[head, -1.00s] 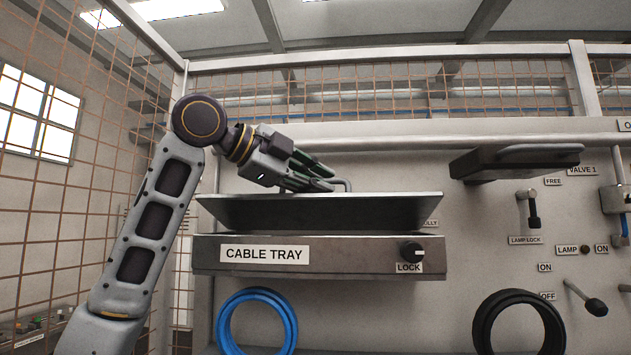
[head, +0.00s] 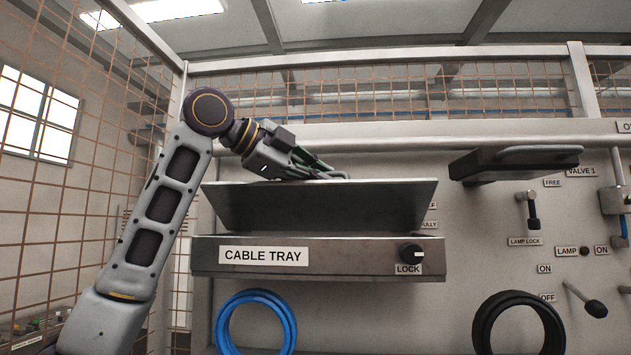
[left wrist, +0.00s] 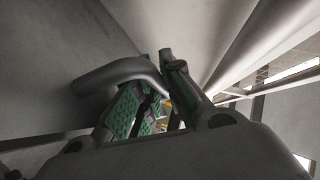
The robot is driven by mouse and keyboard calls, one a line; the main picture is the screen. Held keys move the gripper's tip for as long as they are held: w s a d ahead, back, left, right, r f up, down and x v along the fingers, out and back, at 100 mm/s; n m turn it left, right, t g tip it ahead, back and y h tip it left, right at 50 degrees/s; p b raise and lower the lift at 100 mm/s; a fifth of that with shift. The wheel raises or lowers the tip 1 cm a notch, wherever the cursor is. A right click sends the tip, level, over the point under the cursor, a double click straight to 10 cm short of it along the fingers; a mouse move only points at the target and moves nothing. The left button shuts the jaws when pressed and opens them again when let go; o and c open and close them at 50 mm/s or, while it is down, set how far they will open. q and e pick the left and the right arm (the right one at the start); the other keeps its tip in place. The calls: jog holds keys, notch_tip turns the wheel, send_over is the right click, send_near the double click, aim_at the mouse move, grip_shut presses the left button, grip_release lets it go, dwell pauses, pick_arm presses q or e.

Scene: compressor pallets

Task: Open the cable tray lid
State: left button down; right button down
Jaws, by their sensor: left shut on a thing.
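The cable tray (head: 330,262) is a grey box on the wall panel with a "CABLE TRAY" label and a black LOCK knob (head: 411,254). Its lid (head: 320,208) is tilted up, with a gap below its front edge. My left gripper (head: 322,174) is at the lid's top edge, shut on the lid's handle. In the left wrist view the grey bar handle (left wrist: 120,72) runs to the green-padded fingers (left wrist: 150,108). The inside of the tray is hidden. My right gripper is not in view.
A blue hose coil (head: 257,322) and a black coil (head: 518,324) hang below the tray. To the right are a dark shelf-like cover with a handle (head: 515,163), a lamp lock lever (head: 533,212) and other levers. Wire mesh stands at left.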

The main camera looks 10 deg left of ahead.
pick_arm(q)
jog(key=shift+w+r+n+g+y, duration=0.3)
jog(key=shift+w+r+n+g, duration=0.3)
jog(key=shift+w+r+g, duration=0.4)
jog(key=shift+w+f, duration=0.1)
jog(key=shift+w, duration=0.05)
